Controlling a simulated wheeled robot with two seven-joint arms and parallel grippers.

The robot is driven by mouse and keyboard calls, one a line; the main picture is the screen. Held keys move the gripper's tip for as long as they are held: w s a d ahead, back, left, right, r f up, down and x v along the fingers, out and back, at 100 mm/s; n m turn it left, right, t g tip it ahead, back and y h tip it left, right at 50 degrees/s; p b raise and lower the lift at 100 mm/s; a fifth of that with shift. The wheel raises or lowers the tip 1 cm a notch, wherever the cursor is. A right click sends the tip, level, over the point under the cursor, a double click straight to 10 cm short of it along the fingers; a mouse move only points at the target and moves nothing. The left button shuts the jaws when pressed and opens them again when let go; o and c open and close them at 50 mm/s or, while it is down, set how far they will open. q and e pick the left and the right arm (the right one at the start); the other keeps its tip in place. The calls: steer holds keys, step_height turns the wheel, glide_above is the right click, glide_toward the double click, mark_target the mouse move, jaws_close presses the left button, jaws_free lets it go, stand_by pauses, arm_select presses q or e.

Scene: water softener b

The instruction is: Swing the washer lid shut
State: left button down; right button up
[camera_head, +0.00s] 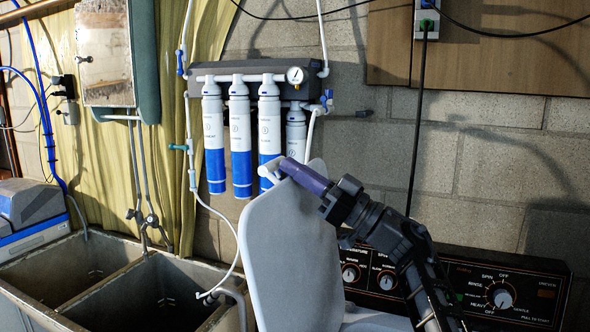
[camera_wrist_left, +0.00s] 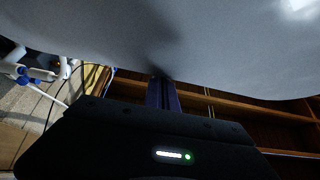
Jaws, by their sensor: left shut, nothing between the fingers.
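The washer lid (camera_head: 285,255) is a light grey panel standing raised, close to upright, in front of the control panel. My left gripper (camera_head: 285,168) is shut and empty, with its purple fingers at the lid's top edge. In the left wrist view the lid (camera_wrist_left: 200,40) spans the upper part as a grey surface. The purple fingers of my left gripper (camera_wrist_left: 160,80) reach up to it, with a dark shadow where they meet. I cannot tell for certain whether they touch. The washer's opening is mostly hidden. My right gripper is not in view.
The washer's control panel (camera_head: 525,290) with knobs lies behind my arm at the right. Blue and white filter cylinders (camera_head: 240,140) hang on the wall behind the lid. A double sink (camera_head: 80,270) stands at the left, with a white hose (camera_head: 225,230) between it and the lid.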

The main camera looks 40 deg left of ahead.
arm_select(q)
steer(key=shift+w+f, duration=0.1)
steer(key=shift+f, duration=0.05)
steer(key=shift+w+d, duration=0.25)
steer(key=shift+d, duration=0.25)
steer(key=w+d+p, duration=0.1)
steer(key=d+p, duration=0.1)
steer(key=d, duration=0.4)
steer(key=w+d+r+p, duration=0.1)
steer(key=w+d, duration=0.1)
steer(key=d, duration=0.4)
steer(key=shift+w+d+r+p, duration=0.2)
steer(key=shift+w+r+p, duration=0.05)
steer(key=shift+w+p, duration=0.1)
steer(key=c, duration=1.7)
jaws_free()
